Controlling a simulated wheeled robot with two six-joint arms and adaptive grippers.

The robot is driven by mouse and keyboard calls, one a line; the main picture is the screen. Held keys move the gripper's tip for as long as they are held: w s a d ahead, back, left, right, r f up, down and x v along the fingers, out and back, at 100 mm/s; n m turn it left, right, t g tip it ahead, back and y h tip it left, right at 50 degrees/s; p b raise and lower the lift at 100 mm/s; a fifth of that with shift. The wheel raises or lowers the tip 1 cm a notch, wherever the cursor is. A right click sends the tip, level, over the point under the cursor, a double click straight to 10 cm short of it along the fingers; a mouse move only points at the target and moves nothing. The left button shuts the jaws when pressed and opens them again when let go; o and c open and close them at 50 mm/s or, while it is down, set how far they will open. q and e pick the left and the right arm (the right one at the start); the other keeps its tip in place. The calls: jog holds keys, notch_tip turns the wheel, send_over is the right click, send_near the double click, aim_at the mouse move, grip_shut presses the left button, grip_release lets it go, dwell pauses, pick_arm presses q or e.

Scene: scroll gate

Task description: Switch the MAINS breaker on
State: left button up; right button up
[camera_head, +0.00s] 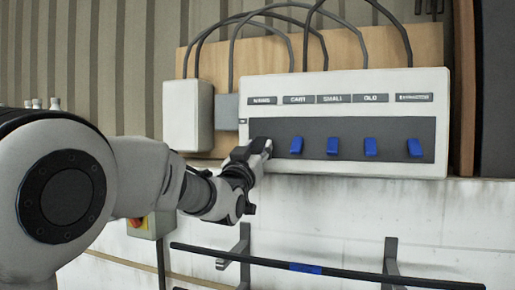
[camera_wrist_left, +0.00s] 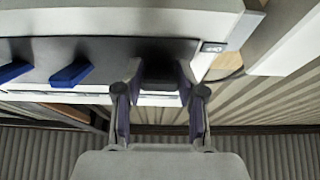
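The breaker box (camera_head: 345,82) is a pale box with a dark strip on the wall. The MAINS label (camera_head: 262,100) is at its left end. My left gripper (camera_head: 262,148) is in front of the strip below that label and hides the spot where the MAINS breaker would be. In the left wrist view, my left gripper (camera_wrist_left: 159,78) has its fingers apart, at the dark strip. A dark shape shows between the fingertips; I cannot tell whether it is the breaker lever or whether the fingers touch it. My right gripper is not in view.
Several blue switches (camera_head: 332,147) sit right of my gripper on the strip; the nearest blue switch (camera_head: 296,145) is close. A grey box (camera_head: 188,115) stands left of the panel. A dark rail (camera_head: 350,273) runs below.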

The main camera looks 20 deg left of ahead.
pick_arm(q)
grip_shut()
jog(key=shift+r, duration=0.1)
